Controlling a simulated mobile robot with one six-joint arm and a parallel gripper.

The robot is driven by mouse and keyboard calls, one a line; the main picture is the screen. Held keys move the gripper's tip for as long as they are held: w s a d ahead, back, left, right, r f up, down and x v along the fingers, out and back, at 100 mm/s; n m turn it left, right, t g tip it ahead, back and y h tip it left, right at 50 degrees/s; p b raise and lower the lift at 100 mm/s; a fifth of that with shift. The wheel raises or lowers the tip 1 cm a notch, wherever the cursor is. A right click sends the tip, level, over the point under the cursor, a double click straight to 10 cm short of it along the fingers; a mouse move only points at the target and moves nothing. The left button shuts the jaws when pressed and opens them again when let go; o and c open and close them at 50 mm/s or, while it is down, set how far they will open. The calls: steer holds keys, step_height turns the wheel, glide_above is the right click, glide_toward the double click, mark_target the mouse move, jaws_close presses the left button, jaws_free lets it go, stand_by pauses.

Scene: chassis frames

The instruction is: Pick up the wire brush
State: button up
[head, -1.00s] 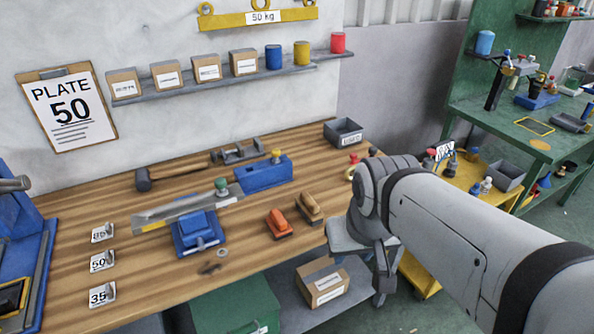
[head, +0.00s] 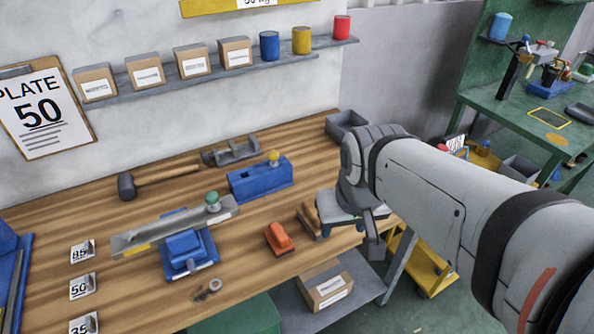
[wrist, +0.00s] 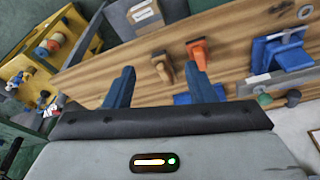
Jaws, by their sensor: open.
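A tan wooden-handled tool (head: 308,220) with a dark underside lies on the workbench near its front edge; it looks like the wire brush, though its bristles cannot be made out. An orange-handled tool (head: 279,239) lies just left of it. My gripper (head: 362,228) is beside and above the tan tool and partly covers it in the head view. In the wrist view, my open, empty gripper (wrist: 162,70) has its blue fingers spread. The tan tool (wrist: 163,68) shows between the fingertips, farther off, and the orange tool (wrist: 198,52) shows near the right fingertip.
A blue clamp block (head: 187,252) under a long metal bar, a blue block (head: 260,178), a hammer (head: 160,177) and a grey bin (head: 345,124) stand on the bench (head: 120,225). A yellow cart (head: 432,262) is right of the bench.

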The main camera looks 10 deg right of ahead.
steer(key=o, duration=0.4)
steer(key=shift+n+g, duration=0.7)
steer(key=shift+n, duration=0.1)
steer(key=w+f, duration=0.1)
steer(key=w, duration=0.2)
steer(key=w+f, duration=0.1)
steer(key=w, duration=0.2)
steer(key=w+f, duration=0.1)
steer(key=w, duration=0.3)
steer(key=shift+f, duration=0.25)
steer(key=n+g, duration=0.1)
glide_toward(312, 219)
steer(key=shift+n+g, duration=0.3)
steer(key=shift+n, duration=0.2)
steer(key=w+f, duration=0.2)
steer(key=f, duration=0.1)
steer(key=w+f, duration=0.1)
steer(key=shift+d+f, duration=0.25)
steer(key=shift+d, duration=0.1)
steer(key=f+p, duration=0.1)
steer(key=f, duration=0.3)
steer(key=f+p, duration=0.1)
steer(key=f, duration=0.3)
steer(key=shift+s, duration=0.25)
